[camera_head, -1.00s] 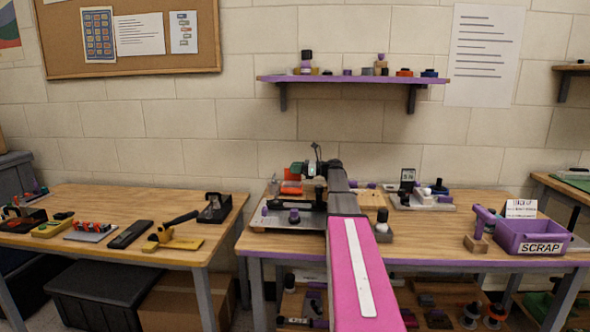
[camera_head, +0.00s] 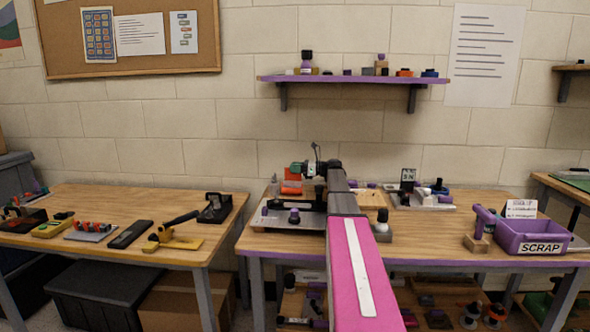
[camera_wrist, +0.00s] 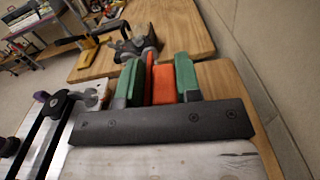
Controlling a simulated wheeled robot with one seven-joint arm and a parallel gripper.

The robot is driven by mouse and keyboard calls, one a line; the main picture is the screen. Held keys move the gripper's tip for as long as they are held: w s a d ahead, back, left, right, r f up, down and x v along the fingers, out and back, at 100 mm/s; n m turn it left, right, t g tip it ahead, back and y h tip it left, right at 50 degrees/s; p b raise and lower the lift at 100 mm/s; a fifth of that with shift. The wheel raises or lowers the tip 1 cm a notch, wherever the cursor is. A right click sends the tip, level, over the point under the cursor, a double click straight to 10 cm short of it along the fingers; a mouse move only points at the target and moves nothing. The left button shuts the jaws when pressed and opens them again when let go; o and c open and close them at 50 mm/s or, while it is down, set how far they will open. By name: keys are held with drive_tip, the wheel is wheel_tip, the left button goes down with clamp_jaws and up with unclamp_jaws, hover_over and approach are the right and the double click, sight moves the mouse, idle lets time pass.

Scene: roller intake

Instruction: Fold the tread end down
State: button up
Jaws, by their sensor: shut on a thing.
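My gripper (camera_wrist: 155,80) has green fingers, with an upright orange piece (camera_wrist: 163,84) between them. It is shut on this piece; a thin orange edge also shows beside the left finger. I cannot tell whether the piece is the tread end. In the head view my gripper (camera_head: 299,168) is at the back of the middle bench, by an orange part (camera_head: 291,187). A silver plate with a black bar (camera_head: 286,221) lies in front of it. The plate and bar also show at the left of the wrist view (camera_wrist: 52,130). My arm hides part of this area.
A purple SCRAP bin (camera_head: 541,237) stands at the bench's right end. A white fixture (camera_head: 425,200) stands behind my arm to the right. The left bench (camera_head: 100,205) holds several tools. The bench between my arm and the bin is mostly clear.

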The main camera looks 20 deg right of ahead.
drive_tip(key=shift+s, duration=0.15)
drive_tip(key=n, duration=0.1)
drive_tip(key=s+n, duration=0.1)
drive_tip(key=shift+s+a+r+n, duration=0.1)
drive_tip(key=shift+a+n, duration=0.2)
drive_tip(key=shift+n, duration=0.1)
drive_tip(key=n, duration=0.1)
drive_tip(key=s+n, duration=0.1)
drive_tip(key=shift+s+a+n, duration=0.2)
drive_tip(key=shift+a+n, duration=0.05)
drive_tip(key=shift+n, duration=0.15)
drive_tip(key=shift+s+a+f+n, duration=0.15)
drive_tip(key=shift+s+n, duration=0.15)
drive_tip(key=shift+n, duration=0.3)
drive_tip(key=shift+s+a+f+n, duration=0.1)
drive_tip(key=shift+s+n, duration=0.15)
drive_tip(key=shift+n, duration=0.35)
drive_tip(key=shift+s+a+f+n, duration=0.15)
drive_tip(key=shift+s+n, duration=0.1)
drive_tip(key=shift+n, duration=0.45)
drive_tip(key=shift+s+a+f+n, duration=0.1)
drive_tip(key=shift+s+n, duration=0.15)
drive_tip(key=shift+n, duration=0.45)
drive_tip(key=o, duration=0.8)
drive_tip(key=shift+d, duration=0.1)
